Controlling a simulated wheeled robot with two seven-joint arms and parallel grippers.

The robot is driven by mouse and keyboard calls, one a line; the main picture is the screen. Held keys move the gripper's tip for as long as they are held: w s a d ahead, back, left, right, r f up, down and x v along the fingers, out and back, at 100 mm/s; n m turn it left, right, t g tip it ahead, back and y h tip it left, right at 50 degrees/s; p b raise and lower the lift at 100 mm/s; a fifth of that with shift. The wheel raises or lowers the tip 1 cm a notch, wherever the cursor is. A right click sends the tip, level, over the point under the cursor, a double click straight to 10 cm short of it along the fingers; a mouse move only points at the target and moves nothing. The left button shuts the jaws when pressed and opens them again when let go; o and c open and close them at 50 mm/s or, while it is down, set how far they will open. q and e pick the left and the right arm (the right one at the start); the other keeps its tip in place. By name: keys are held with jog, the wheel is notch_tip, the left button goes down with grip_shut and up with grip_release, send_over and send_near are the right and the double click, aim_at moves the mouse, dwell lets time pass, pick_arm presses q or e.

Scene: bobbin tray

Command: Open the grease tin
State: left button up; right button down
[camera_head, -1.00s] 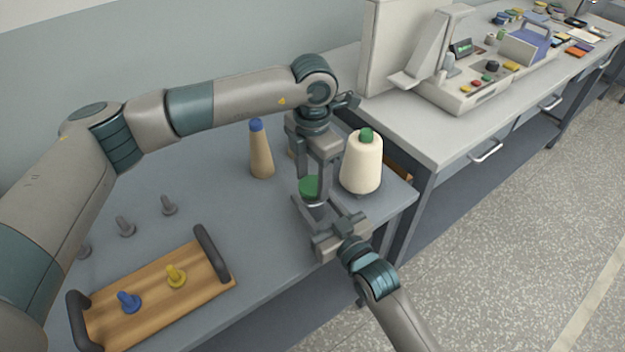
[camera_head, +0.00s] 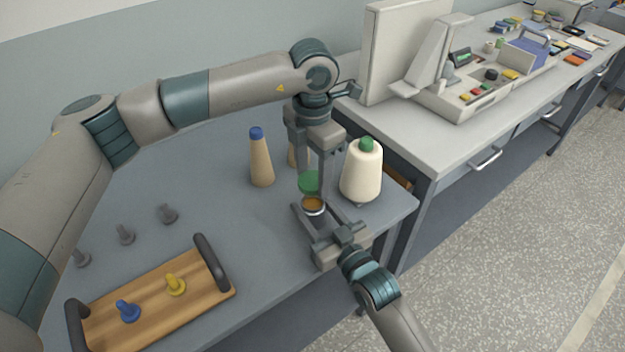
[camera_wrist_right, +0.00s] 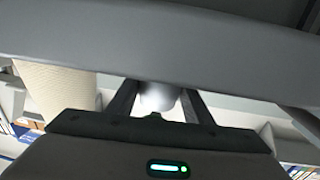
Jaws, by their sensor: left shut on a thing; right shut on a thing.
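The grease tin (camera_head: 313,209) is a small metal tin with an orange-brown top surface showing, so it is open. My right gripper (camera_head: 312,214) is shut on the tin, coming in from the lower right. In the right wrist view the pale tin (camera_wrist_right: 158,97) sits between the right fingers. The green lid (camera_head: 309,182) is held just above and behind the tin, apart from it. My left gripper (camera_head: 311,180) points down and is shut on the lid.
A cream thread cone (camera_head: 361,172) with a green tip stands close right of my left gripper. A tan cone (camera_head: 261,162) with a blue tip stands left. A wooden tray (camera_head: 150,300) with blue and yellow pegs lies front left.

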pick_arm(q)
jog(key=shift+r, duration=0.1)
pick_arm(e)
jog(key=c, duration=0.8)
grip_release()
jog(key=shift+s, duration=0.15)
pick_arm(q)
jog(key=shift+f+b, duration=0.8)
jog(key=shift+f, duration=0.05)
pick_arm(e)
jog(key=v, duration=1.1)
jog(key=shift+s+d, duration=0.3)
